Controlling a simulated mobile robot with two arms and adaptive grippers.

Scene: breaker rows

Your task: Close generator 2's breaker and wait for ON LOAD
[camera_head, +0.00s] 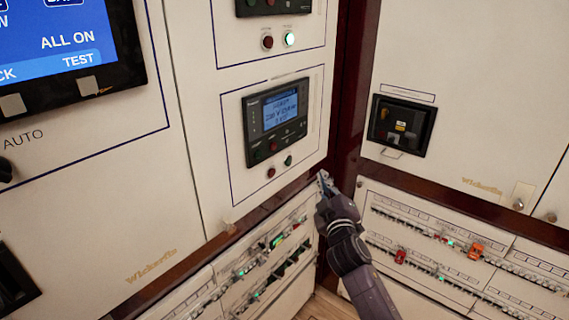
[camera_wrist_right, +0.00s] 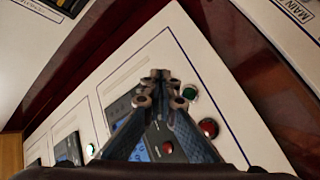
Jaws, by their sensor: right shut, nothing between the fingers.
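A controller panel (camera_head: 275,120) with a small blue text screen is on the cabinet door in the head view. Below it are a red button (camera_head: 271,172) and a green button (camera_head: 288,160), which looks unlit. I cannot read which generator it serves. My right gripper (camera_head: 324,180) is shut and empty, to the right of and a little below the green button. In the right wrist view the shut fingertips (camera_wrist_right: 162,78) are just beside the green button (camera_wrist_right: 190,92), with the red button (camera_wrist_right: 208,127) farther right; contact cannot be told. My left gripper is out of view.
Above is another controller (camera_head: 272,5) with a red button (camera_head: 267,42) and a lit green button (camera_head: 289,39). A large blue screen (camera_head: 55,40) is at upper left. Breaker rows (camera_head: 262,250) lie below. A dark breaker unit (camera_head: 400,125) is on the right cabinet.

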